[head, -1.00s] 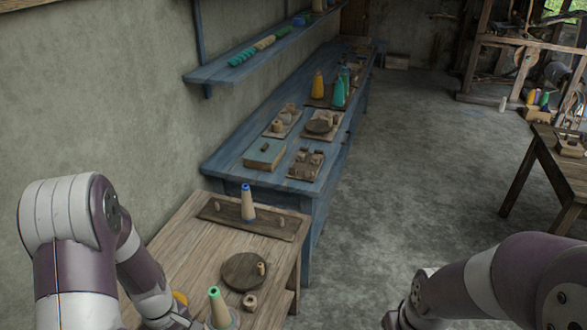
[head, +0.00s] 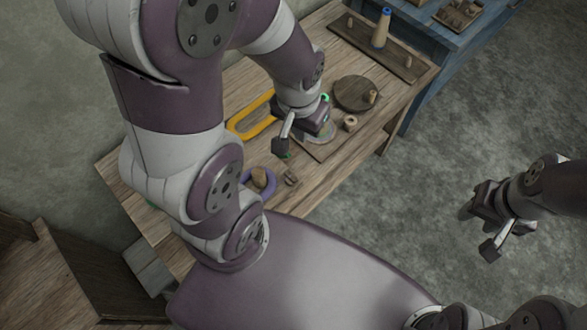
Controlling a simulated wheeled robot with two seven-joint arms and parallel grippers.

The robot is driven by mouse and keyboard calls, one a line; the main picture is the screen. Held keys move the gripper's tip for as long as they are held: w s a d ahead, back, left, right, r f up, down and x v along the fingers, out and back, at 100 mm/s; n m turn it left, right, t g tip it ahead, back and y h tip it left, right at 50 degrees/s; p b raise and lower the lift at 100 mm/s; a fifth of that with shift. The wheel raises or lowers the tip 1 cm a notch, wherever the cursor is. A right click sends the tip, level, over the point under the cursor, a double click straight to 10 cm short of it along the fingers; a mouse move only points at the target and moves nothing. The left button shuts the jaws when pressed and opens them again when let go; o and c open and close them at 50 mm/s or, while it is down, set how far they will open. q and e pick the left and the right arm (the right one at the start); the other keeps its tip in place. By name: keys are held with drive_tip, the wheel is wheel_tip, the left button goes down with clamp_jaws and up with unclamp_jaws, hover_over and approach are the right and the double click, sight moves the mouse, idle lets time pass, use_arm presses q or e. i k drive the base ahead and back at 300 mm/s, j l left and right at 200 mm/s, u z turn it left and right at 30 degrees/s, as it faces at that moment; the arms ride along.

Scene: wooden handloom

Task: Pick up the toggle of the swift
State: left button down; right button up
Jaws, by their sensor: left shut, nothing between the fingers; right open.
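My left gripper (head: 284,143) hangs over the wooden table, pointing down, shut and empty, beside a cone with a green tip (head: 325,98) that it and my wrist partly hide. My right gripper (head: 488,232) is open and empty over the bare floor to the right of the table. A dark round wooden disc (head: 350,92) with a small upright peg (head: 372,97) lies behind my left gripper. A small wooden piece (head: 291,178) lies on the table in front of it. I cannot tell which small part is the swift's toggle.
A yellow loop-shaped piece (head: 240,131) and a purple ring (head: 268,188) around a wooden knob (head: 259,177) lie near my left arm. A small pale wooden block (head: 350,122) sits by the disc.

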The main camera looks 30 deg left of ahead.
sight(294, 179)
drive_tip(key=i+l+u, duration=0.25)
drive_tip(key=i+l, duration=0.75)
drive_tip(key=i+u, duration=0.1)
drive_tip(key=u, duration=1.65)
